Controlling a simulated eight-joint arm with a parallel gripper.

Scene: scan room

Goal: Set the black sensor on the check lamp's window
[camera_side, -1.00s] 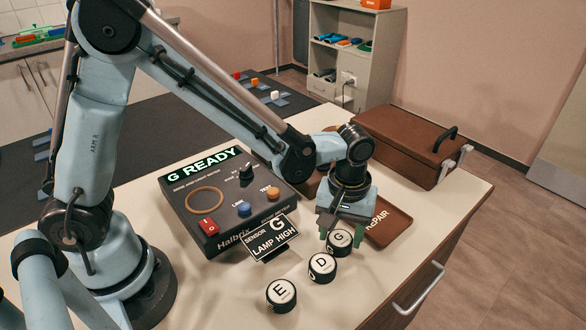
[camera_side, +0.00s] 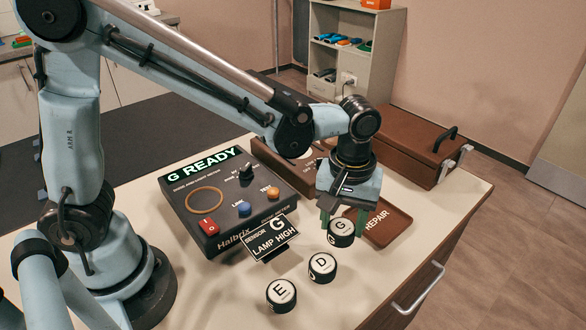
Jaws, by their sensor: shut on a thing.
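My gripper (camera_side: 341,217), with green fingers, is shut on the black sensor marked G (camera_side: 341,232), a short round puck with a white top. It holds the sensor slightly raised, by the left edge of the brown REPAIR tray (camera_side: 378,224). Two similar black sensors, marked D (camera_side: 322,267) and E (camera_side: 281,294), stand on the table nearer the camera. A brown unit (camera_side: 268,158) behind my gripper is partly hidden by my arm. I cannot tell which surface is the check lamp's window.
A dark console (camera_side: 222,218) reads "G READY" and has an orange ring, a red switch and buttons. A sign (camera_side: 270,238) before it reads "SENSOR G LAMP HIGH". A brown lidded case (camera_side: 410,145) stands at the back right. The front right tabletop is clear.

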